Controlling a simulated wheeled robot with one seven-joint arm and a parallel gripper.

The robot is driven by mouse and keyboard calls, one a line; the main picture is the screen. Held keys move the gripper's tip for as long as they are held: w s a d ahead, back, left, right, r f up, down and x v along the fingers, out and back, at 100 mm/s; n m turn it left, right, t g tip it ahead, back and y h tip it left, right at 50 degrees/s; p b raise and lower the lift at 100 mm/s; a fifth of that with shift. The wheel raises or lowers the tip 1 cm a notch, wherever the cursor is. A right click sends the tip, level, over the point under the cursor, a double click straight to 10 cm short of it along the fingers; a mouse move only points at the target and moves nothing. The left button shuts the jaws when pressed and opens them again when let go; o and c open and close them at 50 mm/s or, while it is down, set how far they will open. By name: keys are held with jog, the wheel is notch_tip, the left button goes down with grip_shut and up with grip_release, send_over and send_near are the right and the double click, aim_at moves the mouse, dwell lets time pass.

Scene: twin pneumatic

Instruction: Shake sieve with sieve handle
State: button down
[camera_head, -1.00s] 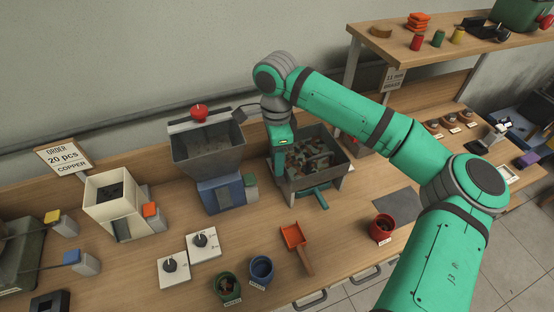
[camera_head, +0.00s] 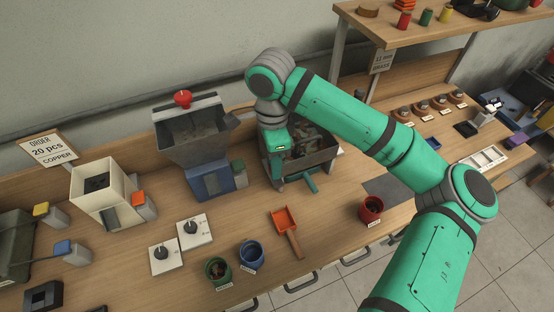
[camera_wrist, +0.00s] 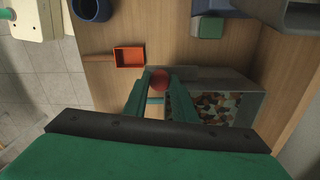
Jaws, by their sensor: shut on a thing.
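The sieve (camera_head: 325,157) is a dark grey open box on legs, with mixed small pieces inside. It also shows at lower right in the wrist view (camera_wrist: 225,85). My gripper (camera_head: 277,182) is lowered at the sieve's left front side and covers part of it in the head view. In the wrist view its two teal fingers (camera_wrist: 158,82) are shut on a round red knob, which I take as the sieve handle (camera_wrist: 160,79). The knob and its link to the sieve are hidden in the head view.
A grey hopper (camera_head: 190,135) on a blue base stands left of the sieve. A teal bar (camera_head: 310,183) sticks out at the sieve's front. An orange scoop (camera_head: 286,220), a red cup (camera_head: 371,209), and blue (camera_head: 251,253) and green (camera_head: 217,271) cups stand in front.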

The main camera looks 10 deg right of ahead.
jog(key=shift+a, duration=0.1)
jog(key=c, duration=1.5)
grip_release()
jog(key=shift+o, duration=0.2)
jog(key=shift+r, duration=0.1)
notch_tip(320, 180, up, 11)
jog(key=shift+w, duration=0.25)
